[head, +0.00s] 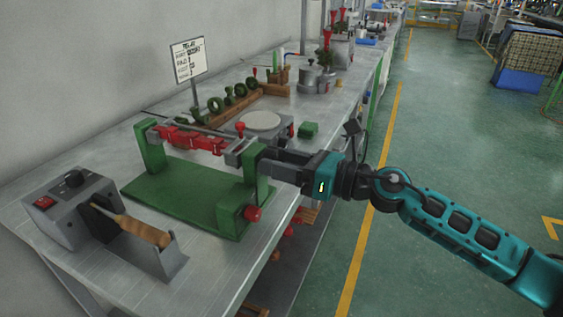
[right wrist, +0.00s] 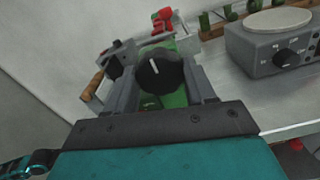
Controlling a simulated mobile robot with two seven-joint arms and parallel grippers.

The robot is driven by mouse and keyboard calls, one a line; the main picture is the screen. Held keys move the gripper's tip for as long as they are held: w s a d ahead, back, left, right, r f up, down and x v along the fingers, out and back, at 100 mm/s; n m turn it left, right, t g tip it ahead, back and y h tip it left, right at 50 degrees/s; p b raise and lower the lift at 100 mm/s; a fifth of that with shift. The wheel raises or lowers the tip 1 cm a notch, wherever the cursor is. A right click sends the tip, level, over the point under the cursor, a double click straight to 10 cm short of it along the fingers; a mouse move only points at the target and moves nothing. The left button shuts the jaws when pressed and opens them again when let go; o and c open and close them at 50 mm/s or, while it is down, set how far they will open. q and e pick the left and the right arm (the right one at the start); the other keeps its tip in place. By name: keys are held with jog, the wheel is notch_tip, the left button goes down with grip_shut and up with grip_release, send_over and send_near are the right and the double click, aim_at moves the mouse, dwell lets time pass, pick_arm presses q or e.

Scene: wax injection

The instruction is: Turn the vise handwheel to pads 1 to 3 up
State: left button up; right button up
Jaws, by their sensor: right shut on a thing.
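The green vise stand (head: 185,200) has two uprights on the near bench. A red piece with pads (head: 190,138) is held between the uprights. My right gripper (head: 262,158) is at the stand's right upright, where its fingers hide the handwheel in the head view. In the right wrist view the round black handwheel (right wrist: 160,73) with a white mark sits between the fingers of my right gripper (right wrist: 160,90), which is shut on it. The white mark points up, slightly left. Pad numbers are too small to read. My left gripper is not in view.
A grey box with a black knob (head: 68,195) and a wood-handled tool (head: 145,232) stand at the near left. A sign (head: 188,60), a round-topped plate unit (head: 262,122) and a green block (head: 308,129) are behind the vise. A red knob (head: 252,213) is low on the stand.

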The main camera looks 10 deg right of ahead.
jog(key=o, duration=1)
jog(key=shift+o, duration=0.2)
jog(key=shift+d, duration=0.1)
pick_arm(q)
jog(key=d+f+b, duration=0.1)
jog(key=b, duration=0.2)
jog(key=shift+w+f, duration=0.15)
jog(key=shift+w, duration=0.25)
pick_arm(e)
jog(key=v, duration=1.2)
jog(key=shift+s+d, duration=0.25)
jog(key=shift+d, duration=0.05)
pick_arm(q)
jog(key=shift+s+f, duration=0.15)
